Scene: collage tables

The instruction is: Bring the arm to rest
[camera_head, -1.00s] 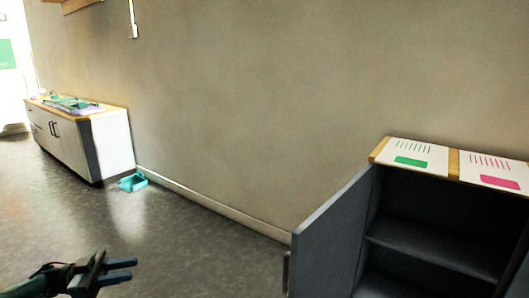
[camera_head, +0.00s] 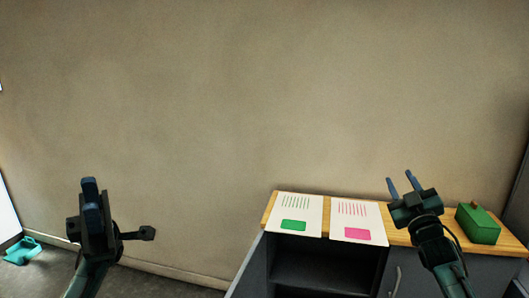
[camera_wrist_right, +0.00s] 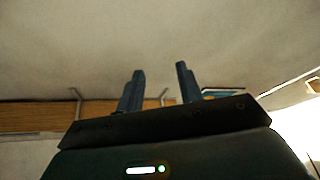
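My left gripper (camera_head: 90,198) is at the lower left of the head view, seen nearly end-on, with its two blue fingers apart and nothing between them. It is in front of the bare wall. My right gripper (camera_head: 401,180) is at the right of the head view, in front of the wooden counter and pointing up. Its fingers are apart and empty. The right wrist view also shows both fingers (camera_wrist_right: 160,70) with a clear gap between them.
The wooden counter (camera_head: 458,238) tops a dark cabinet with an open door (camera_head: 247,268). Two white sheets, one with a green patch (camera_head: 296,212) and one with a pink patch (camera_head: 356,220), lie on it, with a green box (camera_head: 477,225) at right.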

